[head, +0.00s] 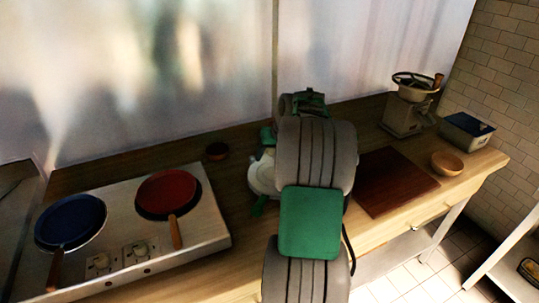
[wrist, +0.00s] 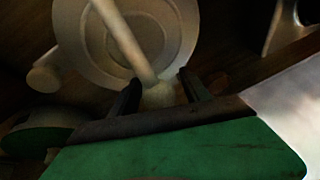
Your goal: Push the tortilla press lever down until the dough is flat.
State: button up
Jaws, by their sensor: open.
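The tortilla press (wrist: 180,30) is a pale, round-plated device in the wrist view. Its pale lever (wrist: 122,38) crosses the plate diagonally, and its lower end is close to my gripper. My gripper (wrist: 160,88) is open, with one dark finger on each side of a pale lump near the lever's lower end. I cannot tell whether that lump is part of the lever, or whether the fingers touch it. In the head view my arm hides most of the press; a pale rounded part (head: 262,176) shows at its left. I see no dough that I can make out.
A steel hob (head: 205,232) with a blue pan (head: 70,219) and a red pan (head: 167,192) stands left. A brown board (head: 395,181), wooden bowl (head: 446,162), grinder (head: 405,115) and grey box (head: 466,130) are right.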

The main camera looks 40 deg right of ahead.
grip_shut()
dwell(0.6)
dwell(0.8)
